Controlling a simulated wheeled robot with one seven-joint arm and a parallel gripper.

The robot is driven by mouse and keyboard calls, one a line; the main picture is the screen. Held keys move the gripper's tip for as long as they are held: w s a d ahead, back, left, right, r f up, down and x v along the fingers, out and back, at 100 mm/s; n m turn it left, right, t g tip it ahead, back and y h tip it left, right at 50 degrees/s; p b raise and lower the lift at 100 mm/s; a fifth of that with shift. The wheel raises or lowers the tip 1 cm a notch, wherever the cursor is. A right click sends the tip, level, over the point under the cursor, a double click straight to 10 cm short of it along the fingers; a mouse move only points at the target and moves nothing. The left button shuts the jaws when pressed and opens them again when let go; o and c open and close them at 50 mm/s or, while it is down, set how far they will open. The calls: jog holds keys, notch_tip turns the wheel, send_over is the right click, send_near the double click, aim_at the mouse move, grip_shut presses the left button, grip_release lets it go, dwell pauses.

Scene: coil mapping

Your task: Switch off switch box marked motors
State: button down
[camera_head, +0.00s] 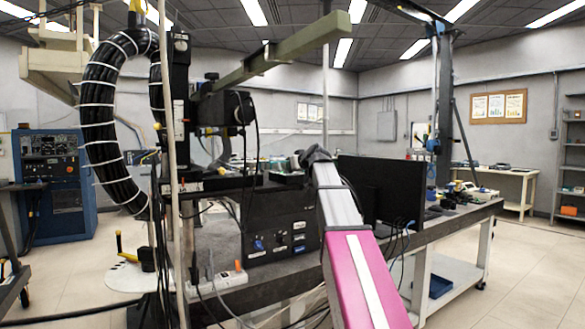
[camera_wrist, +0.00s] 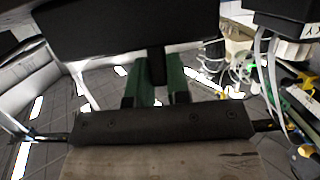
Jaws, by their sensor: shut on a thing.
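A black switch box (camera_head: 268,212) with small white labels and blue switches stands on the workbench in the head view. The labels are too small to read, so I cannot tell which one says motors. My gripper (camera_head: 314,156) is at the end of my arm, above and right of this box. In the wrist view, the green fingers of my gripper (camera_wrist: 155,88) are closed around a narrow black piece (camera_wrist: 157,66). This piece joins a larger dark body (camera_wrist: 125,28) that fills the top. I cannot tell whether it belongs to the switch box.
A black monitor (camera_head: 382,188) stands right of my arm on the workbench (camera_head: 455,217). A white power strip (camera_head: 222,282) and loose cables lie at the bench's front left. A thick black cable bundle (camera_head: 100,110) hangs at left. The floor (camera_head: 525,270) at right is clear.

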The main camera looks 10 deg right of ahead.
jog(key=c, duration=1.1)
grip_release()
jog(key=shift+s, duration=0.1)
jog(key=v, duration=1)
jog(key=shift+s+d, duration=0.25)
jog(key=shift+s, duration=0.05)
